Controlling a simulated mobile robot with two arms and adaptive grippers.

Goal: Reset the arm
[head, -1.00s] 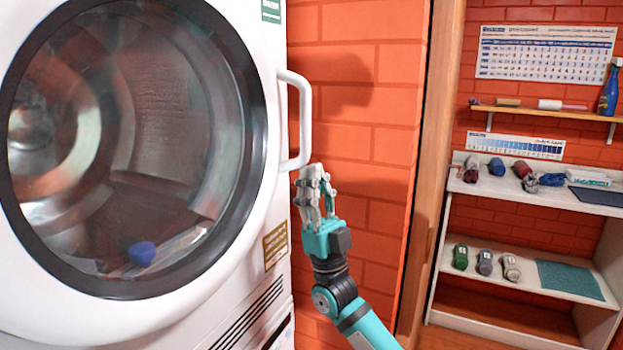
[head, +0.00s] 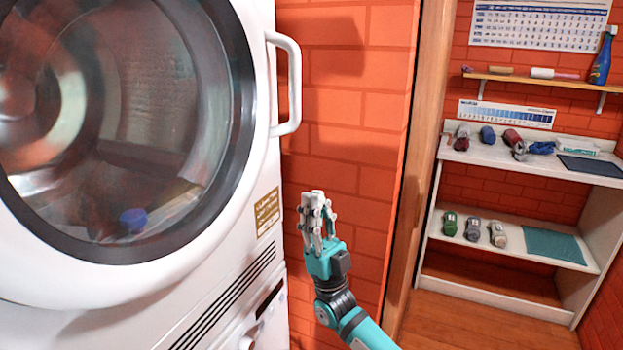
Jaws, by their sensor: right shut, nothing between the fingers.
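My right gripper (head: 316,200) shows near the middle of the head view, pointing up, on a teal and black arm that comes in from the bottom. Its fingers are shut with nothing between them. It is in front of the orange brick wall (head: 345,155), to the right of the white washing machine (head: 150,285) and below the machine's white door handle (head: 296,85), apart from it. My left gripper is not in view.
The machine's round glass door (head: 165,110) is closed, with a blue thing (head: 133,220) behind the glass. At the right, a white shelf unit (head: 465,265) holds several rolled cloths. A wooden shelf (head: 540,80) with a blue bottle (head: 601,62) hangs above. Wooden floor (head: 440,325) is clear in front.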

